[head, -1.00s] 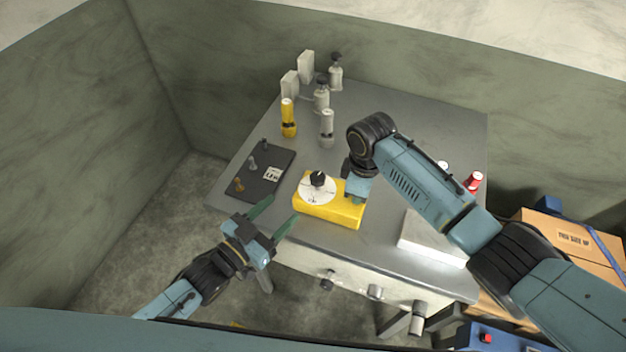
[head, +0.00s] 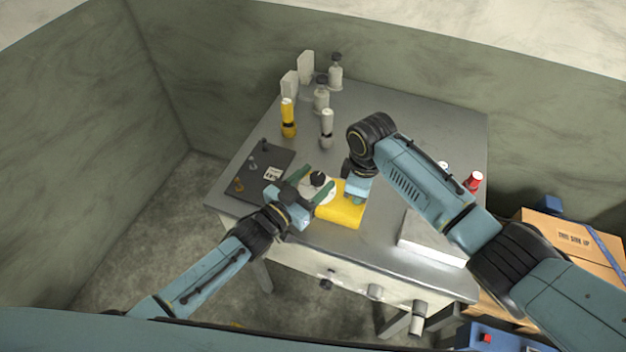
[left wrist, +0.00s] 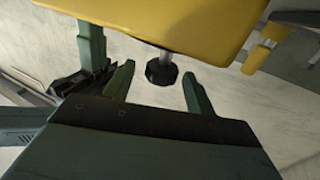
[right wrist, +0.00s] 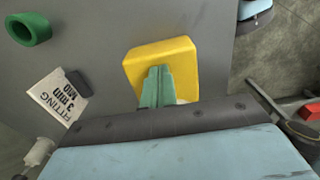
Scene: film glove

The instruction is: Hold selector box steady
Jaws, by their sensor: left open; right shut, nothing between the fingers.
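The yellow selector box (head: 341,212) lies near the table's front edge, with a white dial and black knob (head: 317,179) on top. My left gripper (head: 312,185) is open over the dial, its fingers towards either side of the knob. In the left wrist view the knob (left wrist: 162,71) shows between and beyond the open fingertips, apart from both. My right gripper (head: 355,198) is shut and empty at the box's right part. In the right wrist view its closed green fingers (right wrist: 158,72) overlap the yellow box (right wrist: 182,55); contact is hard to tell. My left gripper partly hides the box.
A dark board (head: 262,181) with small pegs lies left of the box. A pale block (head: 420,240) lies to the right, near a red-topped item (head: 474,181). Yellow (head: 288,118) and grey cylinders stand behind. Cardboard boxes (head: 570,238) stand right of the table (head: 400,125).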

